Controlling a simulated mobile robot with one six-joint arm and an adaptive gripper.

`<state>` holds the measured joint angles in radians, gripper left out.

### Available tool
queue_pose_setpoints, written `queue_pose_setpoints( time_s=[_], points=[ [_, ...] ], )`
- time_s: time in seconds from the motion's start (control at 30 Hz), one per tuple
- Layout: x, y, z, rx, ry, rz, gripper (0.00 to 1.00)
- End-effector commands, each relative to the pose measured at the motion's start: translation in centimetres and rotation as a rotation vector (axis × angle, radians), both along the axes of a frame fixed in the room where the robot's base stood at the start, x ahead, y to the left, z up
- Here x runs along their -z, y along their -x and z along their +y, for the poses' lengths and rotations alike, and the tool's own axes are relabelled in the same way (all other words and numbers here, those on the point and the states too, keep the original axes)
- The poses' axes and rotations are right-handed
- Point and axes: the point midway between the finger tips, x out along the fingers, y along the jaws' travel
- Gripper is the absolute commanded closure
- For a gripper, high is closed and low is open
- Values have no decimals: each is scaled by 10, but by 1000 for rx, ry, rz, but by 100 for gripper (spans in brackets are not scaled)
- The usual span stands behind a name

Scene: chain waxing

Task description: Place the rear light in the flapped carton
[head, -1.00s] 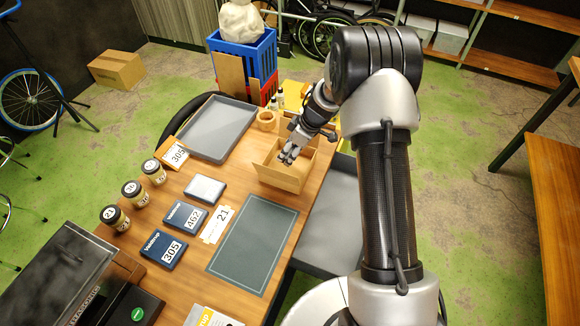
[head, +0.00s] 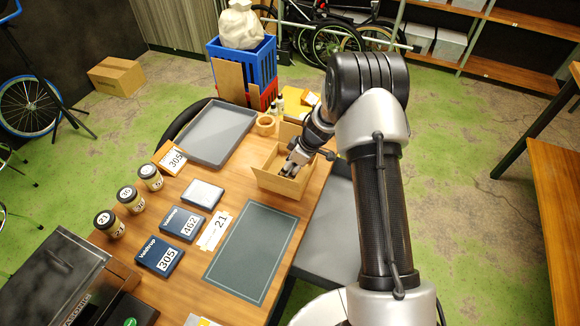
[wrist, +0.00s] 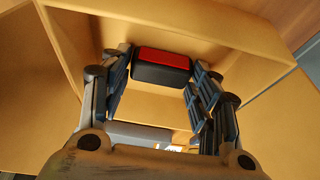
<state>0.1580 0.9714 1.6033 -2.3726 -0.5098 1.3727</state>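The flapped carton (head: 277,184) is a tan open box on the table's right side, with its flaps raised. My gripper (head: 291,168) reaches down into its opening in the head view. In the wrist view the rear light (wrist: 162,66), a black block with a red lens, sits between the fingertips of my gripper (wrist: 161,70), which close against both its sides. Carton walls and flaps (wrist: 215,25) surround the fingers. I cannot tell whether the light touches the carton floor. In the head view the light is not distinguishable.

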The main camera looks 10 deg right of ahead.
Motion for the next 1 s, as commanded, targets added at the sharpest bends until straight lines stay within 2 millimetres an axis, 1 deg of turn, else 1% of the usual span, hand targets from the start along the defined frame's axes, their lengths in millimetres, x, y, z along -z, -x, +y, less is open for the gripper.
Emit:
queue_pose_setpoints(
  time_s=[0.03, 0.2, 0.23, 0.6, 0.67, 0.77, 1.0],
  points=[
    [0, 0, 0, 0, 0, 0, 38],
    [0, 0, 0, 0, 0, 0, 27],
    [0, 0, 0, 0, 0, 0, 26],
    [-3, -1, 0, 0, 1, -2, 26],
    [-9, 1, -2, 1, 1, -1, 26],
    [-26, 4, -7, 2, 1, -2, 26],
    [-77, 16, -23, 2, 2, -3, 26]
  ],
)
